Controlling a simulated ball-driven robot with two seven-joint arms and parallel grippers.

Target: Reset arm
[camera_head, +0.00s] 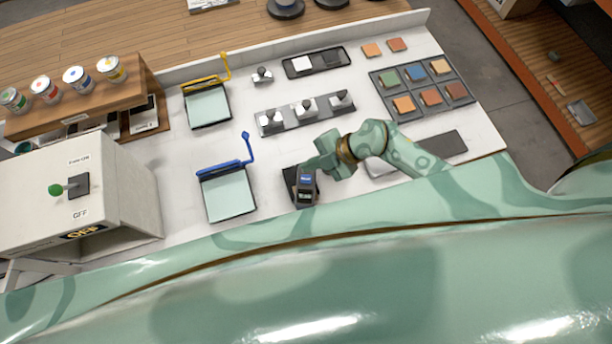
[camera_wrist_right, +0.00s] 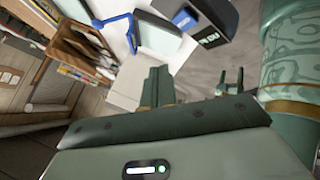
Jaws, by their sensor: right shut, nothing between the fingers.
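My right arm reaches over the white table from the right in the head view. Its right gripper (camera_head: 311,166) hangs just above and beside a small dark handheld device (camera_head: 306,190) with a blue label and a display. The gripper is shut and holds nothing. The wrist view shows the device (camera_wrist_right: 208,22) at the top, apart from the fingers. The fingertips' exact height above the table cannot be told. My left gripper is in neither view.
On the white table (camera_head: 290,228) are a blue-handled panel (camera_head: 228,193), a yellow-handled panel (camera_head: 207,106), a grey strip with several knobs (camera_head: 285,121) and a tray of coloured tiles (camera_head: 424,106). A switch box (camera_head: 120,190) stands at left. Paint cans (camera_head: 78,79) line a shelf.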

